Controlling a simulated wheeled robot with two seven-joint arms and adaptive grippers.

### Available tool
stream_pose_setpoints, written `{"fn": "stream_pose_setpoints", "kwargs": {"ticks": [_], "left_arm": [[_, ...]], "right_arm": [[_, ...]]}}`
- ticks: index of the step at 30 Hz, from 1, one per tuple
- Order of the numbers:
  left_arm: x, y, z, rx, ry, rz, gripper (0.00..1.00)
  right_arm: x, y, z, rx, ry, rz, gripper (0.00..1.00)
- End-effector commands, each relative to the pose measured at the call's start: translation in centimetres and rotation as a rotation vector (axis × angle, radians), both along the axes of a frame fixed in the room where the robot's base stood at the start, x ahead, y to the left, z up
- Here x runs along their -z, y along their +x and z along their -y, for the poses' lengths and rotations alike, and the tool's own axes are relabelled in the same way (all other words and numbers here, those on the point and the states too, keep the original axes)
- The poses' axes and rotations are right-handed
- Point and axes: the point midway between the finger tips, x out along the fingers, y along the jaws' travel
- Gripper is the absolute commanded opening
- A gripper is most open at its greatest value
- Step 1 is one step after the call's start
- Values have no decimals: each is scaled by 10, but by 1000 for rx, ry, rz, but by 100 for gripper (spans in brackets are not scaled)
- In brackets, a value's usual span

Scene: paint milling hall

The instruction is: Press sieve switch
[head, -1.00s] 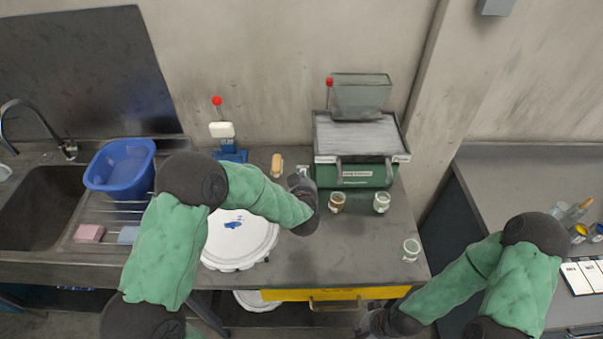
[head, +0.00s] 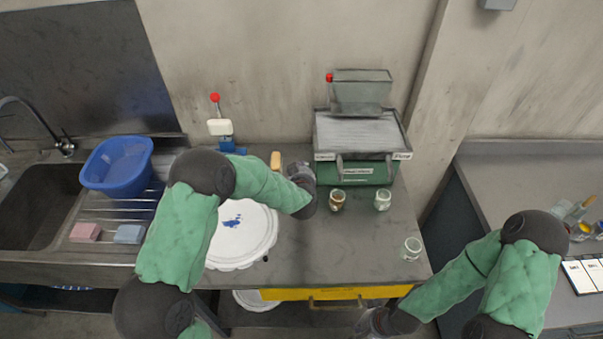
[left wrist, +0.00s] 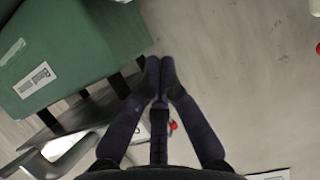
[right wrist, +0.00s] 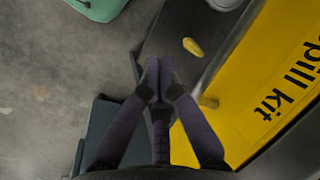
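The sieve is a green-based machine (head: 358,173) with a grey tray and a grey hopper on top, at the back of the bench. A red knob (head: 329,77) sits at the hopper's left. My left gripper (left wrist: 160,65) is shut and empty in the left wrist view, beside the sieve's green housing (left wrist: 80,45), with no visible contact. In the head view its dark wrist stands left of the sieve and hides its fingertips. I cannot make out the sieve switch for certain. My right gripper (right wrist: 158,68) is shut and empty, low by the bench front.
Glass jars (head: 337,199) stand before the sieve, and another (head: 411,248) near the right bench edge. A white lid (head: 238,250) lies under my left arm. The yellow spill kit drawer (right wrist: 265,90) is near my right gripper.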

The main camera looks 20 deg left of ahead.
Motion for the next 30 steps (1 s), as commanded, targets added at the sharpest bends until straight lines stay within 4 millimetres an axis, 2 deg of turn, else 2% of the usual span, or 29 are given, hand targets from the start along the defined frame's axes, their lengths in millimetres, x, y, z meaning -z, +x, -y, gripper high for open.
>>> {"fn": "stream_pose_setpoints", "kwargs": {"ticks": [8,12,16,30], "left_arm": [[21,43,-13,-1,0,-1,0],[42,37,-11,0,0,-3,0],[52,36,-10,0,1,0,0],[57,35,-10,1,0,1,0]], "right_arm": [[5,0,0,0,0,0,0],[8,0,0,0,0,0,0],[9,0,0,0,0,0,0],[10,0,0,0,0,0,0]]}}
